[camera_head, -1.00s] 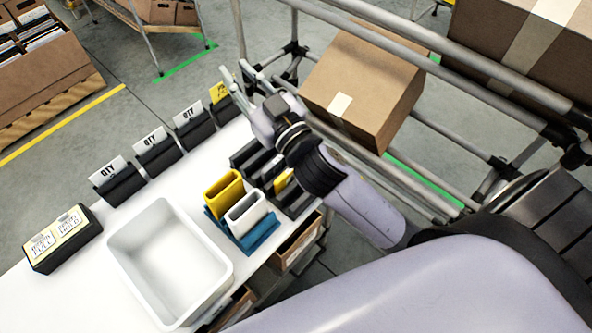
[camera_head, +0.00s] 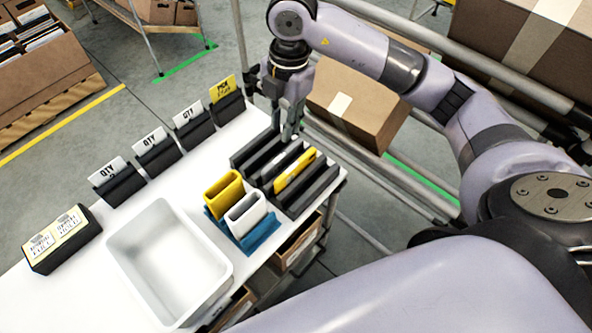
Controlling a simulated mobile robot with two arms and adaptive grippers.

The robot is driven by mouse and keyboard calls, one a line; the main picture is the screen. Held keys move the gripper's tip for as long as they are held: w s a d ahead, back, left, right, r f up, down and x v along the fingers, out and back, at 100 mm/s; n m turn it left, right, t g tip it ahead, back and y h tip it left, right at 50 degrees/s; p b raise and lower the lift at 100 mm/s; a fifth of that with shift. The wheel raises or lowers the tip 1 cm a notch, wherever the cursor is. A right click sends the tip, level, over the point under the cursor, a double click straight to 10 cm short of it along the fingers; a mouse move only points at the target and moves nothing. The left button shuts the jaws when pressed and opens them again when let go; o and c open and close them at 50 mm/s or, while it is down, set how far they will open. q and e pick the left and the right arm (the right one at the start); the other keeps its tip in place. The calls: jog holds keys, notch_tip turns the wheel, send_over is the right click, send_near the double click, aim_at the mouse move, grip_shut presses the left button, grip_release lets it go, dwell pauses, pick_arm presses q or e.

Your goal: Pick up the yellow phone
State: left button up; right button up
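The yellow phone (camera_head: 295,171) stands on edge, leaning in a slot of the black slotted rack (camera_head: 320,188) on the white table. A darker, pale-edged item sits in the slot beside it. My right gripper (camera_head: 283,130) points down above the rack's far edge, behind the phone and apart from it. Its two fingers show with a gap between them and nothing in it. My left gripper is not in view.
A white bin (camera_head: 120,250) and black card holders (camera_head: 157,156) are further left. Metal rails and a carton (camera_head: 350,105) stand behind.

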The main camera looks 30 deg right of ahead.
jog(key=d+h, duration=0.1)
jog(key=d, duration=0.1)
jog(key=p, duration=0.1)
send_over(294, 165)
jog(key=shift+m, duration=0.4)
jog(key=f, duration=1.1)
jog(key=shift+w+d+f, duration=0.1)
jog(key=shift+d+f, duration=0.1)
jog(key=shift+s+a+f+p, duration=0.1)
jog(key=shift+f+p, duration=0.25)
jog(key=shift+f, duration=1)
jog(key=shift+s+a+f+p, duration=0.1)
jog(key=shift+f+p, duration=0.2)
jog(key=shift+f, duration=1.05)
jog(key=shift+c, duration=0.2)
grip_shut()
